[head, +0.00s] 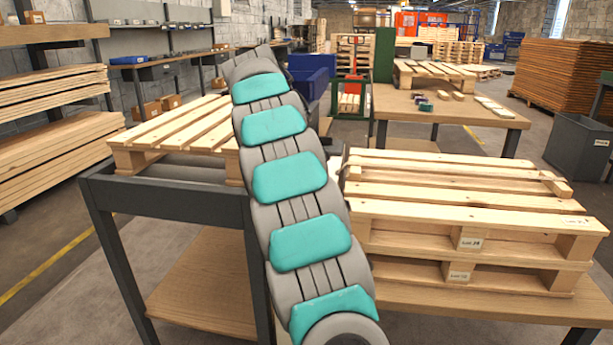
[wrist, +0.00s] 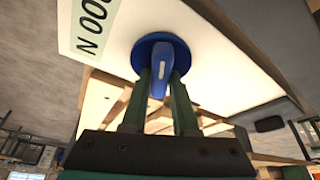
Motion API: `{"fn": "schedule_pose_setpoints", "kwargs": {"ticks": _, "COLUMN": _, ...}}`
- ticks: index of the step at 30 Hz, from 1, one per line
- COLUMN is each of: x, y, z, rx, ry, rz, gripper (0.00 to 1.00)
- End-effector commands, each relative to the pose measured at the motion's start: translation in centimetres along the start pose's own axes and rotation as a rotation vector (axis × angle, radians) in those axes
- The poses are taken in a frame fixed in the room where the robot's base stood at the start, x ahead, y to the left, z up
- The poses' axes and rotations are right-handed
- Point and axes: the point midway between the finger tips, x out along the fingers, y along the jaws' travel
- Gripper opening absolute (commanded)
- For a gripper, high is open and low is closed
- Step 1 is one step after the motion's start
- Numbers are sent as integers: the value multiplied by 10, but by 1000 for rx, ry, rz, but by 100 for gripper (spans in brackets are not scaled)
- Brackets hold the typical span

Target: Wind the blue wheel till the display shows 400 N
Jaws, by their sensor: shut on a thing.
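The blue wheel (wrist: 142,50) shows in the wrist view on a pale panel, with a raised grip bar across its middle. My gripper (wrist: 161,82) has one dark finger on each side of that bar and is shut on it. In the head view my arm hides the front of my gripper, and neither wheel nor display can be made out.
Stacked pallets (head: 465,205) stand on a low bench at right. Another pallet (head: 175,130) lies on a dark-framed stand (head: 165,195) at left. A wooden table (head: 445,108) with small items is behind, and a grey bin (head: 580,148) is far right.

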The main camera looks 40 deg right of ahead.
Motion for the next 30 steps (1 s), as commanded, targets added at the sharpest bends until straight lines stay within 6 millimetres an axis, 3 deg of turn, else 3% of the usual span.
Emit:
{"fn": "schedule_pose_setpoints", "kwargs": {"ticks": 9, "x": -1, "y": -1, "z": 0, "rx": 105, "ry": 0, "rz": 42, "gripper": 0}}
{"fn": "schedule_pose_setpoints", "kwargs": {"ticks": 25, "x": 0, "y": -1, "z": 0, "rx": 124, "ry": 0, "rz": 50, "gripper": 0}}
{"fn": "schedule_pose_setpoints", "kwargs": {"ticks": 26, "x": 0, "y": -1, "z": 0, "rx": 124, "ry": 0, "rz": 50, "gripper": 31}}
{"fn": "schedule_pose_setpoints", "kwargs": {"ticks": 30, "x": 0, "y": -1, "z": 0, "rx": 123, "ry": 0, "rz": 50, "gripper": 46}}
